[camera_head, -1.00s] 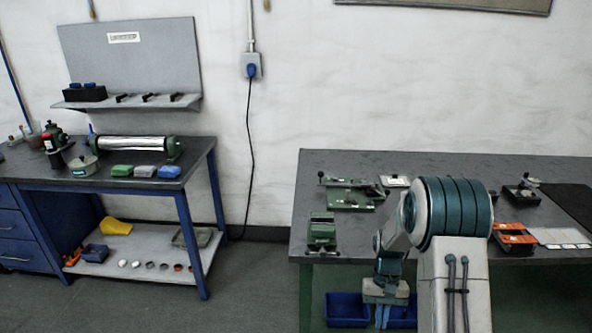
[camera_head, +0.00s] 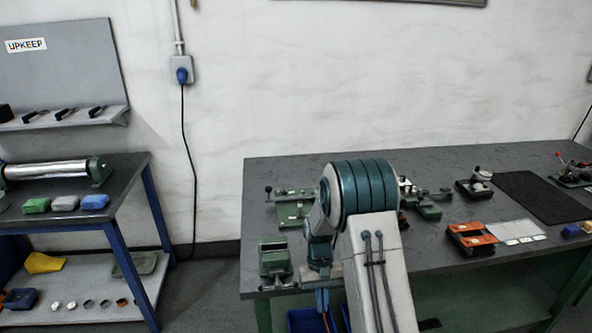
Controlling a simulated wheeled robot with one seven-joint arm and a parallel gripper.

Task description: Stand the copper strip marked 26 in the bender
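No strip marked 26 can be made out at this distance. An orange-and-black tray (camera_head: 472,239) lies on the right bench beside a pale sheet with markings (camera_head: 515,231). Green bench tools stand on the left part of this bench: a compact one (camera_head: 275,260) at the front edge and a flat one with a lever (camera_head: 293,212) behind it. I cannot tell which tool is the bender. My gripper (camera_head: 322,303) hangs low at the bench's front edge, right of the compact green tool. Its fingers are small and partly hidden, so their opening is unclear. My arm hides part of the bench.
The right bench (camera_head: 440,262) has more tools and a black mat (camera_head: 543,197) toward its right. A blue bin (camera_head: 305,320) is below its front edge. A blue-framed bench (camera_head: 125,180) stands left, with a floor gap between. A grey UPKEEP board (camera_head: 60,65) stands above it.

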